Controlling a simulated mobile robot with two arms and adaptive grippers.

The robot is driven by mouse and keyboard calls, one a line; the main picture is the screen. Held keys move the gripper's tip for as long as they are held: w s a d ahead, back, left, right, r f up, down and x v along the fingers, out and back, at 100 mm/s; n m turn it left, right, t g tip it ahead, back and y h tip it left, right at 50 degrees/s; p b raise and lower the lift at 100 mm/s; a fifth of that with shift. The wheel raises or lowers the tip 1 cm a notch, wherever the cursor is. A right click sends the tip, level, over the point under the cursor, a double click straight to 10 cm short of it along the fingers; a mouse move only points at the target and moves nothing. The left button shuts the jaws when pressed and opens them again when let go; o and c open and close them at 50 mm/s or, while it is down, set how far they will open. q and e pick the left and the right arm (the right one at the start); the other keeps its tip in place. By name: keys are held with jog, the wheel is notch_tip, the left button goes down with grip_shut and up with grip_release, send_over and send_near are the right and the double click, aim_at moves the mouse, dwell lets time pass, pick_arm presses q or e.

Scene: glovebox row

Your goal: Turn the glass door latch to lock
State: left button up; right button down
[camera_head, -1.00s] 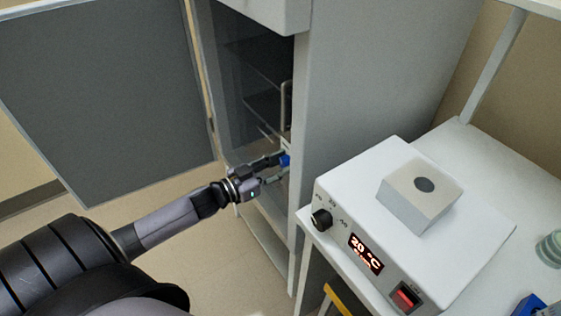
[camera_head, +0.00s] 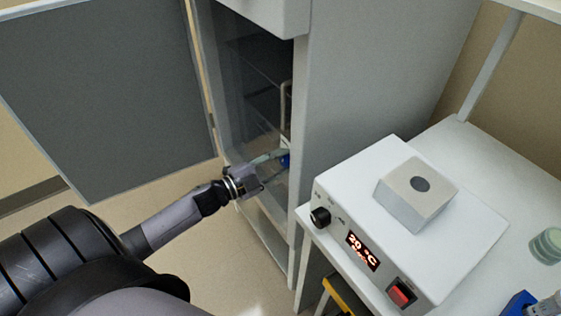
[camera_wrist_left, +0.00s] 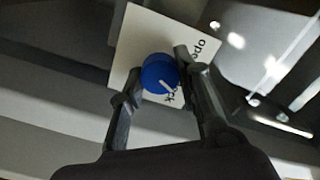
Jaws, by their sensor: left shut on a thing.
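The latch is a round blue knob (camera_wrist_left: 160,74) with a white pointer line, on a white plate (camera_wrist_left: 132,42) with partly hidden lettering. In the left wrist view the pointer lies toward the lower right, near the letters "ck". My left gripper (camera_wrist_left: 155,85) is shut on the knob, one finger on each side. In the head view the left gripper (camera_head: 268,168) reaches to the glass door (camera_head: 262,110) of the cabinet, and a little of the blue knob (camera_head: 285,160) shows at its tip. My right gripper is not in view.
A grey outer door (camera_head: 110,90) stands swung open at the left. The cabinet's side wall (camera_head: 370,90) rises right of the latch. A white heater box (camera_head: 345,195) with a lit display stands on the bench (camera_head: 510,170) at the right.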

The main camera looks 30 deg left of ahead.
pick_arm(q)
jog(key=shift+m, duration=1.9)
jog(key=shift+c, duration=0.2)
jog(key=o, duration=1.2)
jog(key=v, duration=1.2)
jog(key=shift+f, duration=0.1)
